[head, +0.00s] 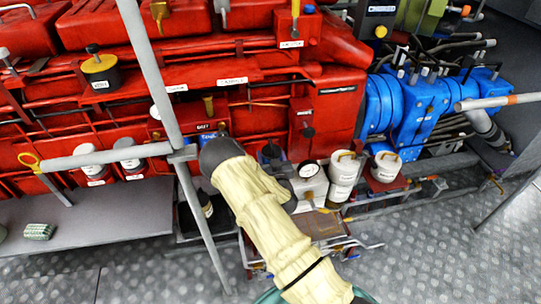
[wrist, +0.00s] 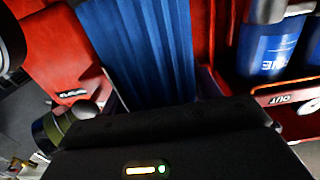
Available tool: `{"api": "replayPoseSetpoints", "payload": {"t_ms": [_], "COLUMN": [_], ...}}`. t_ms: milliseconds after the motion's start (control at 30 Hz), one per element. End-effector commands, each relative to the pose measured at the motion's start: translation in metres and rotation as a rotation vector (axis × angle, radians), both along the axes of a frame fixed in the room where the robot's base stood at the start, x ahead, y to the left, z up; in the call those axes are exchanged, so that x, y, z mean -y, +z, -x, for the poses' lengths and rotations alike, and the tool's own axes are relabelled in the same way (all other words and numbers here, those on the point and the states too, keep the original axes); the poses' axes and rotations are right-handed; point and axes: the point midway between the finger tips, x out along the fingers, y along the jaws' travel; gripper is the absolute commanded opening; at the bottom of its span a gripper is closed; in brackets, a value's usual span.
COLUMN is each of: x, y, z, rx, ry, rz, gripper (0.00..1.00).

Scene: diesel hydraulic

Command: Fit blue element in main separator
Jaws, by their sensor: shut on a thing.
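A blue pleated element (wrist: 145,50) stands large in the wrist view, directly beyond my gripper (wrist: 165,112). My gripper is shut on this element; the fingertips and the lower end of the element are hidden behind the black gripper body. In the head view my gripper (head: 222,152) is a dark shape at the end of my cream-sleeved arm, in front of the red engine's lower side. The arm hides most of the element there. I cannot tell for sure which housing is the main separator.
Blue labelled cylinders (wrist: 262,50) stand at the right in the wrist view, above a red panel marked OUT. In the head view, white canisters (head: 344,172) stand right of my arm. A grey rail (head: 105,155) crosses at left. The floor (head: 440,240) at right is clear.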

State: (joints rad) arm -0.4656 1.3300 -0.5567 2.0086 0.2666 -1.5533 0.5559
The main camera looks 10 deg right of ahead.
Motion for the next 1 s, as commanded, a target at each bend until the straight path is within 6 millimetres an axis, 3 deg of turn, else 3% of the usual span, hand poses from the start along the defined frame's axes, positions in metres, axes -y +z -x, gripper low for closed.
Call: {"api": "replayPoseSetpoints", "payload": {"t_ms": [533,1000], "x": [0.001,0.000], "y": [-0.046,-0.052], "z": [0.000,0.000], "rx": [0.002,0.002], "ry": [-0.002,0.001], "rz": [-0.001,-0.001], "gripper": [0.35,0.35]}}
